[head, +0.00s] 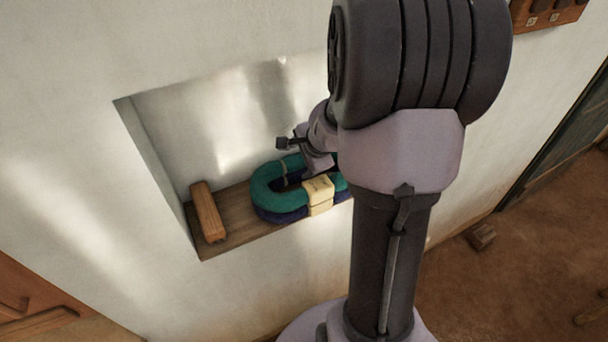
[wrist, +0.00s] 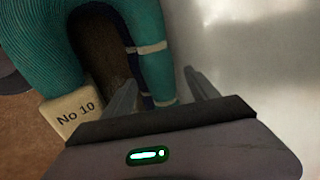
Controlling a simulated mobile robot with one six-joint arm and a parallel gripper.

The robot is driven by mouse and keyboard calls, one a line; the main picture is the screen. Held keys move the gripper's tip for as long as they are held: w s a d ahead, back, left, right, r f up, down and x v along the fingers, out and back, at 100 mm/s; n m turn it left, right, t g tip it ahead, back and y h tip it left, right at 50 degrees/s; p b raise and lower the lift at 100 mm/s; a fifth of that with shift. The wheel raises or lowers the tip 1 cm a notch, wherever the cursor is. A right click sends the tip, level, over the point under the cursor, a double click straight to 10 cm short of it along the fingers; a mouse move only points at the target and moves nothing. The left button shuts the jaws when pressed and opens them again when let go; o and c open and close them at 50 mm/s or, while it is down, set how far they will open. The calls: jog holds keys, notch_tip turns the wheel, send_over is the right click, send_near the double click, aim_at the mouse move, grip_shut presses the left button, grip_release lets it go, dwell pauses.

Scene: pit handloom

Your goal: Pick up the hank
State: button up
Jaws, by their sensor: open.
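A teal hank (head: 270,190) lies on top of a dark navy hank (head: 268,213) on the wooden shelf of a wall niche. A cream label band (head: 319,188) wraps the front of the stack. In the wrist view the teal hank (wrist: 150,65) shows its loop, a pale tie and the label (wrist: 72,112) reading "No 10". My gripper (head: 314,163) is over the hank's back side in the head view. In the wrist view my gripper (wrist: 162,88) is open, its fingers on either side of one teal strand. Whether they touch it, I cannot tell.
A wooden block (head: 207,211) lies on the shelf (head: 240,220) at the niche's left end. The pale niche wall (head: 225,120) stands close behind the hanks. My arm hides the niche's right end. A small brown block (head: 481,236) is on the floor at right.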

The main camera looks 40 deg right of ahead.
jog(key=shift+a+f, duration=0.1)
jog(key=shift+w, duration=0.1)
grip_shut()
